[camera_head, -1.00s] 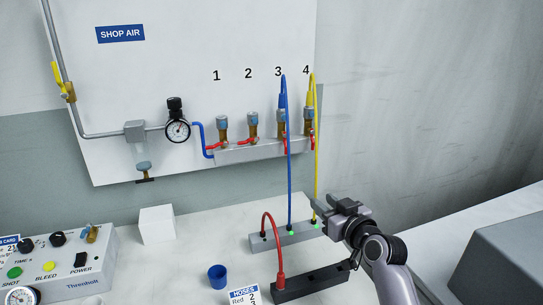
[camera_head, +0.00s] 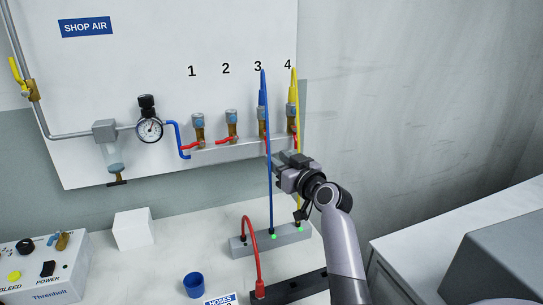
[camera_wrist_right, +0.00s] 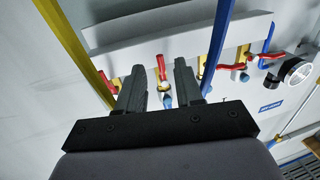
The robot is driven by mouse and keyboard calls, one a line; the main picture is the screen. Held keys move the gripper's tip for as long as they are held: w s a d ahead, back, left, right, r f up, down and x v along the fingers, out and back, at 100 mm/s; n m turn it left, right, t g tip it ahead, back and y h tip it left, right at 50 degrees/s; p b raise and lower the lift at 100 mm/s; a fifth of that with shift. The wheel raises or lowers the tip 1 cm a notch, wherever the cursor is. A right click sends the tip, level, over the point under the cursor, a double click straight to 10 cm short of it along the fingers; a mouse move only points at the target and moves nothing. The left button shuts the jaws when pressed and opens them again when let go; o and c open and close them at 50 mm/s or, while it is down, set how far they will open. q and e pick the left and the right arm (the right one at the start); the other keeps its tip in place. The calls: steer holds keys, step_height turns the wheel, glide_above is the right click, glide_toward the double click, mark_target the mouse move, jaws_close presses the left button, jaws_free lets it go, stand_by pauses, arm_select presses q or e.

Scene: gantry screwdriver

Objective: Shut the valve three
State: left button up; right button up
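Valve three (camera_head: 263,120), brass with a blue-grey top, stands under the "3" on the manifold (camera_head: 225,149); the blue hose (camera_head: 270,195) runs down in front of it. In the right wrist view its red lever (camera_wrist_right: 161,68) lies lengthwise, in line between my two fingertips. My right gripper (camera_head: 280,165) is open just below and in front of the manifold, near valves three and four. In the wrist view the fingers (camera_wrist_right: 159,75) are apart; I cannot tell whether they touch the lever. My left gripper is not in view.
The yellow hose (camera_head: 297,90) runs close to my right gripper, from valve four (camera_head: 292,117). Valves one (camera_head: 198,127) and two (camera_head: 232,122) have levers turned sideways. Below are a hose block (camera_head: 258,240), a blue cup (camera_head: 197,285) and a white cube (camera_head: 133,230).

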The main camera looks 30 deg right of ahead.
mark_target(267, 142)
steer(key=shift+w+d, duration=0.1)
steer(key=shift+w, duration=1.55)
jaws_close()
